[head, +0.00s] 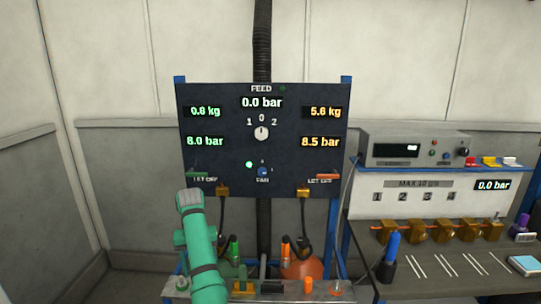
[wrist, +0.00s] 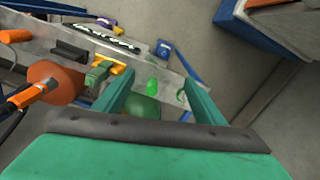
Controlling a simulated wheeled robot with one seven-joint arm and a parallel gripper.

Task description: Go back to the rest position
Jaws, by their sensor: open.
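My gripper (wrist: 158,77) shows in the wrist view with its two teal fingers spread apart and nothing between them that I can see held. Past the fingers are a grey rail (wrist: 140,62), a small bright green part (wrist: 152,85) and a green rounded body (wrist: 140,106). An orange rounded body (wrist: 55,82) lies to the left of the fingers. In the head view my teal arm (head: 206,262) rises at lower centre, in front of the lower left of the dark feed panel (head: 225,125). The fingers cannot be made out there.
Green-handled and orange-handled hoses (head: 286,250) hang below the panel, near an orange vessel (head: 304,268). Floor at left (head: 125,285) looks clear.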

